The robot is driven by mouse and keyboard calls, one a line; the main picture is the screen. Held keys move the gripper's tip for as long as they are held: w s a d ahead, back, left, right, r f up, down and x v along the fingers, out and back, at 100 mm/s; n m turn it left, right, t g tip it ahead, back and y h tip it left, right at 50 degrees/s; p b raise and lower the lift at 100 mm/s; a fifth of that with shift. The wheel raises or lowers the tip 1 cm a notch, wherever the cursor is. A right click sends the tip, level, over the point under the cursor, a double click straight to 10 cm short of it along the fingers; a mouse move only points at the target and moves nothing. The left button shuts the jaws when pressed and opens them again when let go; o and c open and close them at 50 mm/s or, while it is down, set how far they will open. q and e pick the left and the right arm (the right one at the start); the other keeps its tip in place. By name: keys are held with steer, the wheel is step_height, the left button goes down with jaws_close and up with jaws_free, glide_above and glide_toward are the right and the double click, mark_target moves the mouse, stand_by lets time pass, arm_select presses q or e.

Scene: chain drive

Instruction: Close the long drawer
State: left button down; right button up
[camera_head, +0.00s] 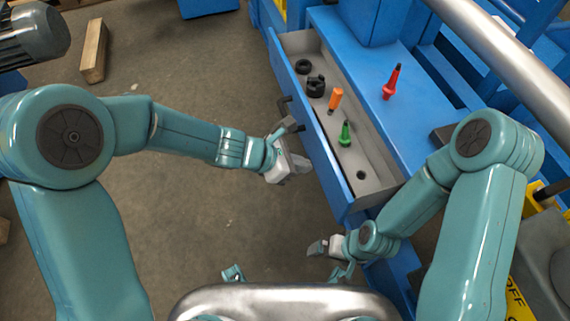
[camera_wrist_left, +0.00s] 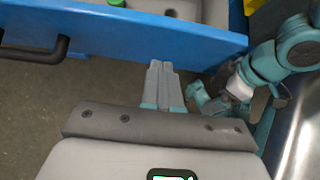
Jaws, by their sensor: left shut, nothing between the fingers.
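The long drawer (camera_head: 321,150) is pulled out of the blue bench, with a blue front and a grey inside. Its blue front also shows across the top of the left wrist view (camera_wrist_left: 150,35), with a black handle (camera_wrist_left: 40,52) at the left. My left gripper (camera_head: 303,163) is shut and empty, close to the outer face of the drawer front; I cannot tell whether it touches. Its closed fingers show in the left wrist view (camera_wrist_left: 160,70), pointing at the front. My right gripper (camera_head: 318,247) is low, near the drawer's near end; its fingers are too small to judge.
In the drawer lie black round parts (camera_head: 315,86), an orange-handled tool (camera_head: 335,98) and a green tool (camera_head: 345,134). A wooden block (camera_head: 94,50) lies on the floor.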

mark_target(328, 162)
arm_select(q)
steer(key=shift+w+d+p, duration=0.15)
steer(key=shift+w+d, duration=0.05)
steer(key=shift+d, duration=0.45)
steer(key=shift+w+d+p, duration=0.1)
steer(key=shift+w+d, duration=0.15)
steer(key=shift+d, duration=0.45)
steer(key=shift+w+d+p, duration=0.15)
steer(key=shift+w+d, duration=0.05)
steer(key=shift+d, duration=0.45)
steer(key=shift+d, duration=0.1)
steer(key=w+d+p, duration=0.4)
steer(key=d, duration=0.9)
steer(key=shift+w, duration=0.1)
